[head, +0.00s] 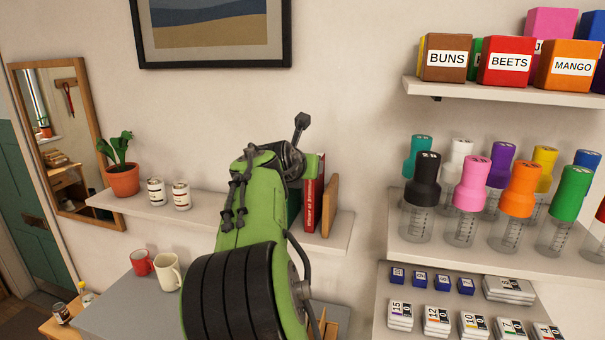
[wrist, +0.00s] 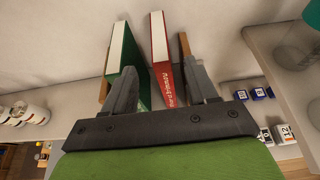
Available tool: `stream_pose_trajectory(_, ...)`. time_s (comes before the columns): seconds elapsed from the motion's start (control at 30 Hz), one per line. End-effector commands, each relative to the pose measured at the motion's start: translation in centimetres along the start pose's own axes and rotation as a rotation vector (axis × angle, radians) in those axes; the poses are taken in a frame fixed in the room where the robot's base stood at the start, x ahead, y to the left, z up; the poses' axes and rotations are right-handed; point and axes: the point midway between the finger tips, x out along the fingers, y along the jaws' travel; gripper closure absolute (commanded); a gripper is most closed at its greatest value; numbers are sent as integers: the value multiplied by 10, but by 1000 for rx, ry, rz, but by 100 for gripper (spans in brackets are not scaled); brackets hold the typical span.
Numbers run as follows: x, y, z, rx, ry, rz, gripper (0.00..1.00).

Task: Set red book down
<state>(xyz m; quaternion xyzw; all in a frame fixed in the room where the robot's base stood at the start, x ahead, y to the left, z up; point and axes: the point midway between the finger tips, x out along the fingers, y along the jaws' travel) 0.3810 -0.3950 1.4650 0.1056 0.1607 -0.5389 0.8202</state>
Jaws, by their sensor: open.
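The red book (head: 313,207) stands upright on the wall shelf (head: 345,228) in the head view, partly hidden by my arm. In the wrist view the red book (wrist: 165,75) shows its lettered spine between the two fingers of my gripper (wrist: 162,68). The fingers are apart, with visible gaps to the book. A green book (wrist: 125,48) is left of the red one, partly behind the left finger. A brown wooden piece (head: 330,207) stands to the right of the red book. My arm hides the fingers in the head view.
A potted plant (head: 122,180) and two labelled cans (head: 181,196) stand on the shelf's left part. Red (head: 142,262) and cream (head: 168,273) mugs are below on a grey surface. To the right, shelves hold labelled boxes (head: 446,57) and coloured-lid bottles (head: 470,185).

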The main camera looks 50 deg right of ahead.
Motion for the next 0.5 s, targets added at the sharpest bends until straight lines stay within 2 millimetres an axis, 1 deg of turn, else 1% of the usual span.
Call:
stream_pose_trajectory(0.03, -10, 2, -3, 1, 1, 8, 43)
stream_pose_trajectory(0.1, -21, 2, -2, 0, 0, 5, 43)
stream_pose_trajectory(0.2, -30, 1, -1, -1, 0, 3, 43)
stream_pose_trajectory(0.3, -34, 0, 0, 0, 2, -1, 43)
stream_pose_trajectory(0.5, -34, -1, 0, -1, 1, -2, 43)
